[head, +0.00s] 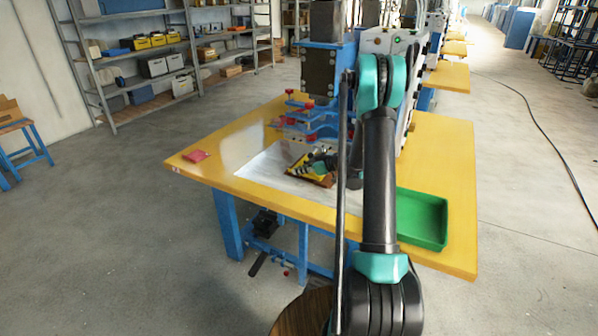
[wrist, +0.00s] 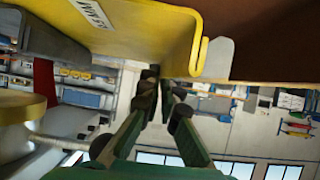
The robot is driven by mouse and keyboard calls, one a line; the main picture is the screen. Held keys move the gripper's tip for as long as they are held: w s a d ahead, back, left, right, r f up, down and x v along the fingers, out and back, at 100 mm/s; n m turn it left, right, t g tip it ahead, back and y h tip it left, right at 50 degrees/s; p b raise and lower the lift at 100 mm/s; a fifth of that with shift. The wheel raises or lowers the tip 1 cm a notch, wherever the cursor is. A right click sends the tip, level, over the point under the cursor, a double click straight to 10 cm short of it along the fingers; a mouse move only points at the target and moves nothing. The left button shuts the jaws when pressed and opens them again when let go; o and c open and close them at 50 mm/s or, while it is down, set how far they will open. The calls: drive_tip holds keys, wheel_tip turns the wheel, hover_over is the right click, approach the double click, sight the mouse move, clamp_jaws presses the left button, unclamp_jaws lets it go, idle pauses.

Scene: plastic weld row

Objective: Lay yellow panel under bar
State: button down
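A yellow panel with dark markings (head: 298,166) shows in the head view at my gripper (head: 322,156), above or on the white sheet; contact with the sheet is unclear. In the wrist view a yellow piece with a folded edge and a white label (wrist: 150,32), likely this panel, fills the top close to the camera. My gripper's dark green fingers (wrist: 161,80) converge just below its edge, with a narrow gap between their tips. Whether they grip it is unclear. I cannot single out the bar; blue fixtures with red knobs (head: 308,122) stand just behind my gripper.
The yellow table (head: 225,140) carries a white sheet (head: 260,172), a red item (head: 195,156) at left and a green tray (head: 421,218) at right. A blue and grey machine (head: 320,70) rises behind. A brown surface (wrist: 265,40) adjoins the yellow piece in the wrist view.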

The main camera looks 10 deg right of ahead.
drive_tip(key=c, duration=1.6)
unclamp_jaws()
drive_tip(key=shift+c, duration=0.2)
drive_tip(key=shift+r, duration=0.15)
drive_tip(key=shift+r, duration=1.5)
drive_tip(key=shift+s+a+r, duration=0.2)
drive_tip(key=shift+s+a, duration=0.6)
drive_tip(key=shift+s, duration=0.3)
drive_tip(key=shift+s+a+r, duration=0.15)
drive_tip(key=shift+s+a, duration=0.6)
drive_tip(key=shift+s, duration=0.3)
drive_tip(key=shift+s+a+r, duration=0.2)
drive_tip(key=shift+s+a, duration=0.6)
drive_tip(key=shift+s, duration=0.3)
